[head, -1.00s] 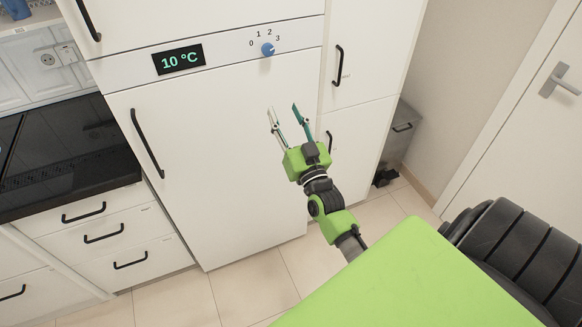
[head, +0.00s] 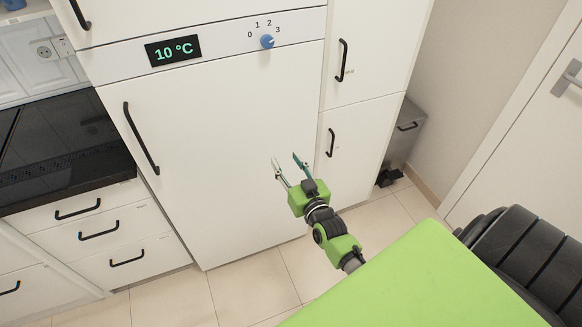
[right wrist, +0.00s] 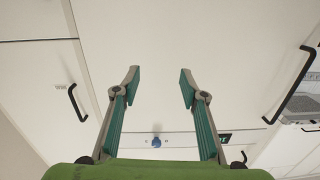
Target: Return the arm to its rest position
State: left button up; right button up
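My right gripper (head: 287,163) is in front of the lower part of the white fridge door, below the blue knob. Its green palm and teal-lined fingers point up and away from me, and it is empty. In the right wrist view its two fingers (right wrist: 160,82) stand apart with nothing between them. The right arm comes in from the lower right, past my green body. My left gripper is outside both views.
The fridge (head: 225,160) has a display reading 10 °C (head: 173,50) and a blue knob (head: 267,41). Drawers (head: 98,235) and a black hob (head: 60,150) stand left. A grey bin (head: 405,135) and a door (head: 530,150) stand right. The tiled floor (head: 245,290) is clear.

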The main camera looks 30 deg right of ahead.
jog(key=shift+s+f, duration=0.1)
jog(key=shift+f, duration=0.7)
jog(key=s+a+f+n+g+y, duration=0.1)
jog(key=s+a+f+g, duration=0.3)
jog(key=f, duration=0.6)
jog(key=s+a+f+n+g+y, duration=0.1)
jog(key=s+f, duration=0.6)
jog(key=f, duration=0.2)
jog(key=s+a+f+n+g+y, duration=0.1)
jog(key=s+a+f+g, duration=0.3)
jog(key=f, duration=0.6)
jog(key=s+f+g, duration=0.2)
jog(key=s+f, duration=0.3)
jog(key=s, duration=0.6)
jog(key=s+a+f+n+g, duration=0.1)
jog(key=s+f, duration=0.4)
jog(key=s, duration=0.7)
jog(key=s+f+n+g, duration=0.1)
jog(key=s+f+g, duration=0.3)
jog(key=s, duration=0.7)
jog(key=shift+s+a+f, duration=0.2)
jog(key=shift+a+f, duration=0.1)
jog(key=shift+f, duration=0.5)
